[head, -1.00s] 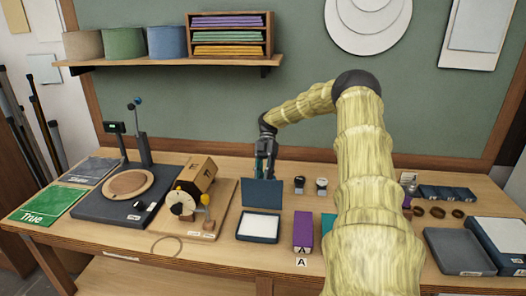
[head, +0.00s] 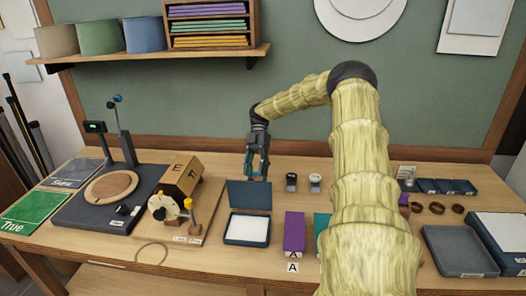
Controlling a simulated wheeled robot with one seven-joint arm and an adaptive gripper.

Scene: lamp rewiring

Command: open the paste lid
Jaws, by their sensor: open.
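The paste case is likely the shallow dark blue box (head: 247,242) with a flat white fill (head: 247,229), at the front middle of the bench. Its dark blue lid (head: 249,196) stands raised at the back edge, roughly upright, with the white fill uncovered. My gripper (head: 257,174) points down just behind the lid's top edge. Its fingers are apart with nothing seen between them. Whether a fingertip touches the lid cannot be told.
A purple block (head: 294,232) stands right of the box. Two small jars (head: 315,183) stand behind it. A wooden board (head: 211,222) with a cardboard-coloured box (head: 181,178) lies left. My arm hides part of the right bench.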

